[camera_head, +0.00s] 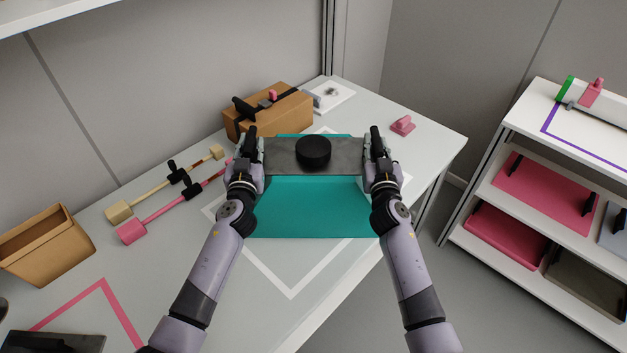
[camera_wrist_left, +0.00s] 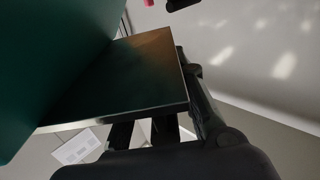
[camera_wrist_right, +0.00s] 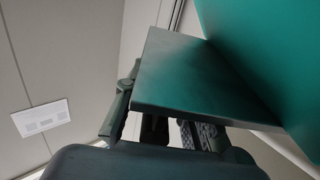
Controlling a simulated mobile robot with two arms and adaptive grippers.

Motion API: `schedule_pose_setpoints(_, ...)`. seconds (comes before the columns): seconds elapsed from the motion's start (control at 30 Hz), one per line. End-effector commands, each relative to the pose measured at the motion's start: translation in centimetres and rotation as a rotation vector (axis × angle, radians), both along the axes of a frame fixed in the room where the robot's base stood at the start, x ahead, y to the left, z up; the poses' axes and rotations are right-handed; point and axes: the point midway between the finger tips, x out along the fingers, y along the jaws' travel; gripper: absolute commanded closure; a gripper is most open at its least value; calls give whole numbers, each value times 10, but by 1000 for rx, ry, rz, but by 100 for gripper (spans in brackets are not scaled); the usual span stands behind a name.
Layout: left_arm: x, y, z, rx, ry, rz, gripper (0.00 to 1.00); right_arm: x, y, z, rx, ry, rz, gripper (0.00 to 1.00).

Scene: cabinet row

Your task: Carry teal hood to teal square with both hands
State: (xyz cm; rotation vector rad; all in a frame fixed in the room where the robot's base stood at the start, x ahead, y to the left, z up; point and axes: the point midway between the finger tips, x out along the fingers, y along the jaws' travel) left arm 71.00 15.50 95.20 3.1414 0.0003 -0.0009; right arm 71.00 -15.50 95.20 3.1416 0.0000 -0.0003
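The teal hood (camera_head: 310,205) is in the middle of the head view, with a broad teal front, a dark grey upper panel (camera_head: 285,158) and a black round knob (camera_head: 313,151). My left gripper (camera_head: 253,150) is at the panel's left end and my right gripper (camera_head: 373,150) at its right end. In the left wrist view the panel (camera_wrist_left: 130,75) covers part of the fingers. The right wrist view shows the panel (camera_wrist_right: 195,80) covering one finger likewise. The fingers' closure is unclear. No teal square outline is distinct; a white outline (camera_head: 290,290) shows partly from under the hood.
A cardboard box (camera_head: 285,112) stands behind the hood. Mallets, one pink (camera_head: 130,232) and one tan (camera_head: 120,211), lie to the left beside an open tan bin (camera_head: 45,245). A pink block (camera_head: 402,125) is at the back right. A shelf unit (camera_head: 545,130) stands farther right.

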Motion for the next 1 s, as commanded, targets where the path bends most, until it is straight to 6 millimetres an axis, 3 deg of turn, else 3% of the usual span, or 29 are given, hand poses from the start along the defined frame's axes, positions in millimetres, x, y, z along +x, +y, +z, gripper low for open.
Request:
schedule_pose_setpoints(0.3,0,0,0,0,0,0,100,0,0,0,0,0,0,100)
schedule_pose_setpoints(1.0,0,0,1,2,-1,-1,100,0,0,1,1,-2,0,100)
